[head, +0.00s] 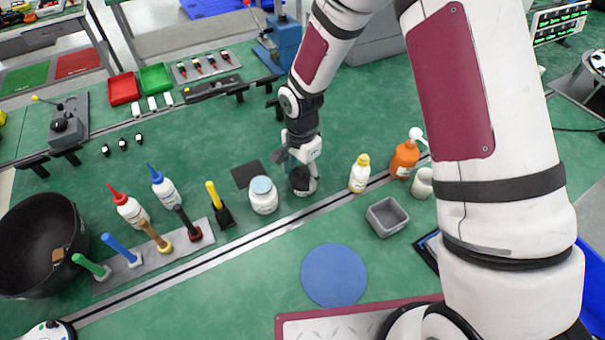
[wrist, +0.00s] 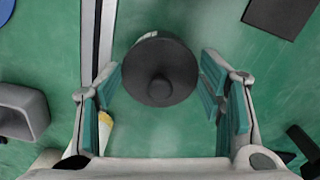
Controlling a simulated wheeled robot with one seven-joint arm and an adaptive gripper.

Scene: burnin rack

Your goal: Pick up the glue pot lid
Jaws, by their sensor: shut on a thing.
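The glue pot lid is a round dark disc with a knob on top (wrist: 160,72). In the wrist view it lies between my fingers, and in the head view it is mostly hidden under my gripper (head: 301,166). My gripper (wrist: 160,88) points down and is shut on the lid, with teal finger pads on either side; the exact contact is hard to see. The lid is at the top of a small pot (head: 304,191) standing on the green bench. I cannot tell whether the lid is clear of the pot.
A white jar with a pale blue top (head: 263,196) stands close on the left. A yellow-capped bottle (head: 359,174), an orange pump bottle (head: 405,158) and a grey open box (head: 387,217) are on the right. A dark square pad (head: 248,174) lies behind the jar. A blue disc (head: 334,275) lies in front.

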